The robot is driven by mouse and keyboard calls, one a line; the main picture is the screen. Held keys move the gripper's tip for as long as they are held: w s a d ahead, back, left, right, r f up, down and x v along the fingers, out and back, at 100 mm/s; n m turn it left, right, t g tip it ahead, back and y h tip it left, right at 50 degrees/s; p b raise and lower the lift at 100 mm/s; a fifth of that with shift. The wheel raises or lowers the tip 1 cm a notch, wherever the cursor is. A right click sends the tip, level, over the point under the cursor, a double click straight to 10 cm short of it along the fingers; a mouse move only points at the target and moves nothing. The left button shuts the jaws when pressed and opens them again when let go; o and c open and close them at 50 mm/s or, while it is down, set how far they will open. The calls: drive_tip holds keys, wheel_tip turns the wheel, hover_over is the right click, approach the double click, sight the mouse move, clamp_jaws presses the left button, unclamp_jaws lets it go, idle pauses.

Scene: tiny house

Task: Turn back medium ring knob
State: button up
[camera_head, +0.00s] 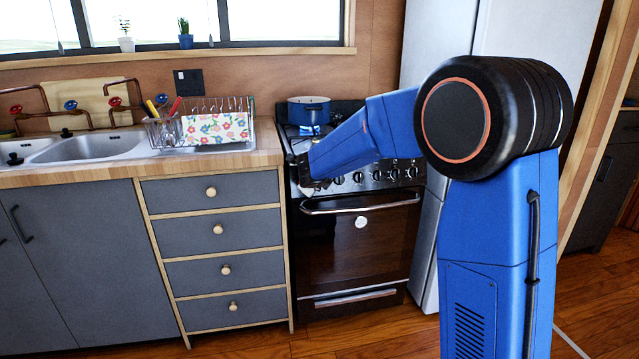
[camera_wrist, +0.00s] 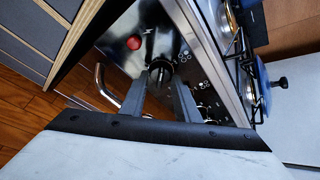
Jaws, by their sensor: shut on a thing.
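The stove (camera_head: 360,235) stands right of the drawers, with a row of black knobs (camera_head: 373,176) along its front panel. My gripper (camera_head: 305,183) is at the left end of this panel, partly hidden by my own arm. In the wrist view my gripper (camera_wrist: 162,80) has its two grey fingers on either side of a black knob (camera_wrist: 159,72) and is shut on it. Small white marks surround the knob on the dark panel; I cannot read which ring it serves. A red round light or button (camera_wrist: 134,43) is beside it.
The oven door handle (camera_head: 360,203) juts out below the panel. A blue pot (camera_head: 308,110) stands on the hob. A dish rack (camera_head: 205,125) is on the counter to the left, and a pale fridge (camera_head: 430,245) stands to the right. The floor before the oven is clear.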

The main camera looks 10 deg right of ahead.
drive_tip(key=shift+d+m+g+y, duration=0.2)
drive_tip(key=shift+m+y, duration=0.55)
drive_tip(key=shift+m, duration=0.9)
drive_tip(key=shift+d+m+g+y, duration=0.1)
drive_tip(key=shift+m+g+y, duration=0.2)
drive_tip(key=shift+m+y, duration=0.9)
drive_tip(key=shift+f+m+h, duration=0.1)
drive_tip(key=shift+m+h, duration=0.25)
drive_tip(key=shift+m, duration=0.4)
drive_tip(key=o, duration=1)
drive_tip(key=v, duration=1.7)
drive_tip(key=shift+s, duration=0.15)
drive_tip(key=shift+r, duration=0.2)
